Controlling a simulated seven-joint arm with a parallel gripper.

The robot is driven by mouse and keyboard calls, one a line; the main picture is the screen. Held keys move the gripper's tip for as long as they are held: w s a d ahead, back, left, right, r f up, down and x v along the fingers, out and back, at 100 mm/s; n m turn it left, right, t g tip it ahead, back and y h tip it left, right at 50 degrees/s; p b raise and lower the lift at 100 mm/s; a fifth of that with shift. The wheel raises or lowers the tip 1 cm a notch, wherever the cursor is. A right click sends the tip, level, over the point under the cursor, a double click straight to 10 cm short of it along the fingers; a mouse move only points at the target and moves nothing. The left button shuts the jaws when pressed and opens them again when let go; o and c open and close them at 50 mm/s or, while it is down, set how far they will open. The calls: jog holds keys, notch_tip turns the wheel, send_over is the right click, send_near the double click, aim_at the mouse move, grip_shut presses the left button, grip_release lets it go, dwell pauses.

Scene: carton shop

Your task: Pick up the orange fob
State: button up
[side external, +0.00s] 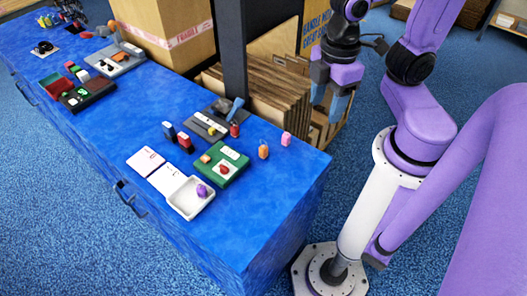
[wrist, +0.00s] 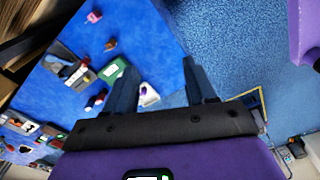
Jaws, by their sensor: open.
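The orange fob (side external: 263,152) stands on the blue counter near its right end, just left of and in front of a pink fob (side external: 286,139). In the wrist view the orange fob (wrist: 111,44) looks brownish and lies left of my fingers, with the pink fob (wrist: 94,17) above it. My gripper (side external: 329,98) is open and empty, with fingers pointing down. In the side view it is up and to the right of the orange fob, clear of it. In the wrist view my gripper (wrist: 160,66) shows two dark fingers spread apart.
A green tray (side external: 237,157) with small items is left of the orange fob. A white dish (side external: 180,206) holds a purple fob (side external: 202,190). A grey tray (side external: 218,111) and a dark post (side external: 233,50) stand behind. Cardboard sheets (side external: 262,90) lean behind the counter. The counter's right end is bare.

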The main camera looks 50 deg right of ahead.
jog(key=w+f+n, duration=0.2)
jog(key=w+f, duration=0.4)
jog(key=w, duration=0.5)
jog(key=n, duration=0.2)
send_over(265, 147)
notch_tip(265, 147, down, 7)
jog(key=f, duration=0.8)
jog(key=d+f, duration=0.1)
jog(key=f, duration=0.3)
jog(key=shift+f, duration=0.1)
jog(key=shift+w+a+f, duration=0.1)
jog(key=shift+a+f, duration=0.15)
jog(key=shift+f, duration=0.8)
jog(key=shift+a+f, duration=0.25)
jog(key=shift+f, duration=1.4)
grip_shut()
